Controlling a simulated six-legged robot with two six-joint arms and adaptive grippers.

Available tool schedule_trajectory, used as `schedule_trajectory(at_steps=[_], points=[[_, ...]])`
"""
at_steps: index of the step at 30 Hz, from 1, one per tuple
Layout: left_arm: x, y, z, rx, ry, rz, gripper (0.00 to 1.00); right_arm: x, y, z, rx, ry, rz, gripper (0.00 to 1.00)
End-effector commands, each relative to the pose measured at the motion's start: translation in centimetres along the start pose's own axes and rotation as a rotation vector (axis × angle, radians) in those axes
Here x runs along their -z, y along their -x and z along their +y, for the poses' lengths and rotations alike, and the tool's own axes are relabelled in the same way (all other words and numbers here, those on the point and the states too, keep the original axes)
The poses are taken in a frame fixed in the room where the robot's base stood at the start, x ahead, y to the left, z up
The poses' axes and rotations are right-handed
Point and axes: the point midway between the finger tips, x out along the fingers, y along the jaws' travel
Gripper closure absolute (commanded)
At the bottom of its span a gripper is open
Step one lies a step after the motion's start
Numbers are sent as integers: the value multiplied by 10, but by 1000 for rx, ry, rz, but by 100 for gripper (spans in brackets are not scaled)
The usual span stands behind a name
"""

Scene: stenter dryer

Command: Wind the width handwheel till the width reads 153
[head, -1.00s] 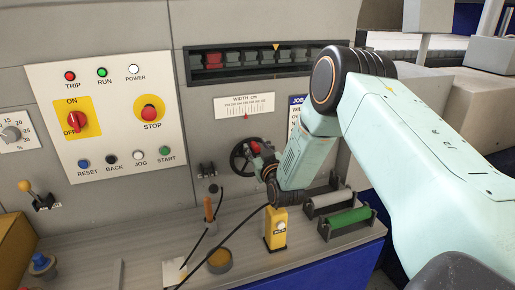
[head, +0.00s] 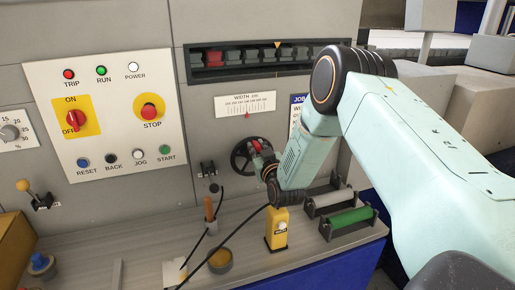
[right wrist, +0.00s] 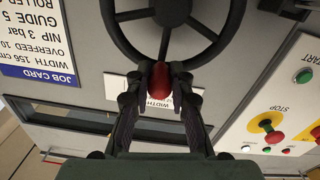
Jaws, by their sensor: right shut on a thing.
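The black width handwheel (head: 237,158) is on the machine face below the white width scale (head: 233,107). A small red pointer shows near the middle of the scale's lower edge; its figures are too small to read. My right gripper (head: 260,150) is at the wheel's right side. In the right wrist view the wheel's spokes and rim (right wrist: 206,50) fill the top, and my right gripper (right wrist: 160,93) is shut on the red handwheel knob (right wrist: 160,78) at the rim. The width scale is partly hidden behind the fingers there. My left gripper is out of view.
The control panel (head: 104,125) with its buttons is left of the wheel. A job card (head: 298,107) is partly behind my right arm. A yellow device (head: 277,229), a tape-like roll (head: 220,261) and green and grey rollers (head: 348,222) occupy the ledge below.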

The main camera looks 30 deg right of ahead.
Motion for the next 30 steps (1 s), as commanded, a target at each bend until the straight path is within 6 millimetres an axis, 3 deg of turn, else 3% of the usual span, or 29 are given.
schedule_trajectory(at_steps=[30], points=[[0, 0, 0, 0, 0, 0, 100, 4, -1, -5, -3, 88, 11, 100]])
